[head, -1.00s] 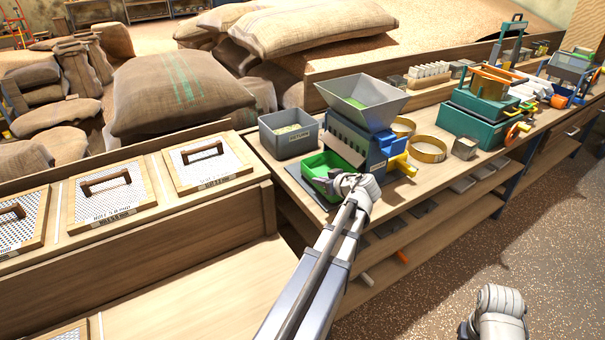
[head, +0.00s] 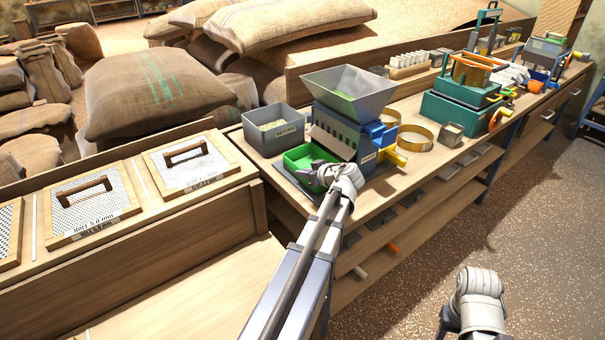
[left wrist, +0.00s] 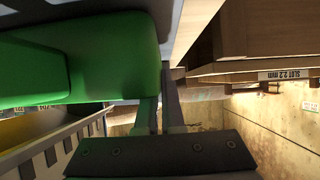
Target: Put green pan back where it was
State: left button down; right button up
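The green pan (head: 305,157) is at the front left of the blue machine (head: 366,143), below its chute and grey hopper. My left gripper (head: 322,176) is at the pan's near edge. In the left wrist view the green pan (left wrist: 110,55) fills the upper left. The two fingers of my left gripper (left wrist: 160,103) are close together at the pan's wall and look shut on it; the tips are partly hidden by the pan. My right gripper (head: 449,325) is low at the bottom right, mostly hidden by its own wrist, away from the bench.
A grey bin (head: 276,130) stands left of the machine. Screen frames with handles (head: 188,162) lie on the left bench. Brass rings (head: 415,138) and a teal machine (head: 456,108) are to the right. The floor at right is clear.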

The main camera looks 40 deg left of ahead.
pick_arm(q)
jog(key=shift+f, duration=0.2)
jog(key=c, duration=1)
grip_release()
jog(key=shift+r, duration=0.1)
jog(key=shift+c, duration=0.2)
jog(key=shift+r, duration=0.15)
jog(key=p+v, duration=0.5)
jog(key=v, duration=0.7)
jog(key=shift+p, duration=0.4)
jog(key=shift+d, duration=0.1)
